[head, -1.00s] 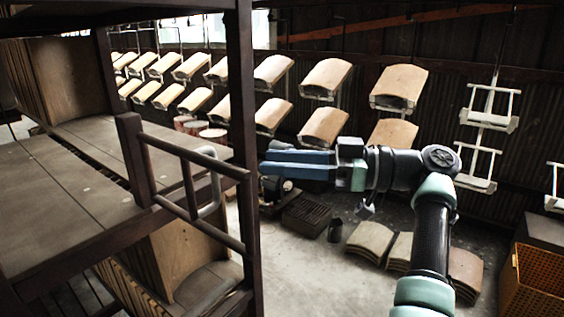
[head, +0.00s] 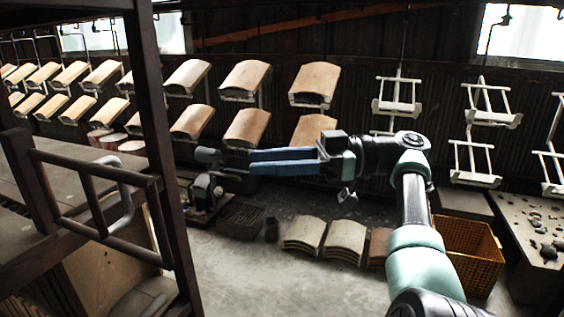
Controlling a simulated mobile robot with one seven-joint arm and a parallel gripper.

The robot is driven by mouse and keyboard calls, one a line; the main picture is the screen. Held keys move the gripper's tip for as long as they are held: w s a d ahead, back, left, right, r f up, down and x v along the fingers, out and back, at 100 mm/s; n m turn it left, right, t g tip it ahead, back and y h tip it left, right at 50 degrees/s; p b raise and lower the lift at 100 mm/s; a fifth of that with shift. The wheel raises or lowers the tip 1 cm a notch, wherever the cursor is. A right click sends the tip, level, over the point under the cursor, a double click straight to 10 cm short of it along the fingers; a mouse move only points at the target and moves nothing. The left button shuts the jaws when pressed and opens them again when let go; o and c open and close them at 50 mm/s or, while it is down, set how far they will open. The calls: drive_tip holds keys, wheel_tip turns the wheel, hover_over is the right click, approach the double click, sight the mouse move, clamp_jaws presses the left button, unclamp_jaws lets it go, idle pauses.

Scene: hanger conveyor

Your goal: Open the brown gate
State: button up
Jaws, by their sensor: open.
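The brown gate (head: 92,203) is a small dark brown barred frame at the left. It spans between a short post on the wooden platform and a tall dark post. A grey loop handle (head: 126,202) is fixed to it. The gate appears closed across the platform's edge. My gripper (head: 250,162) is to the right of the gate and apart from it. Its blue fingers point left and hold nothing that I can see. The gap between the fingers is seen nearly edge-on.
The tall dark post (head: 160,140) stands between the gate and my gripper. Curved tiles (head: 245,80) hang on racks behind. Stacked tiles (head: 345,240), a black crate (head: 240,220) and an orange basket (head: 470,250) stand on the floor. The floor (head: 235,270) in front is clear.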

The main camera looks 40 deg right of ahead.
drive_tip(key=shift+v, duration=1.05)
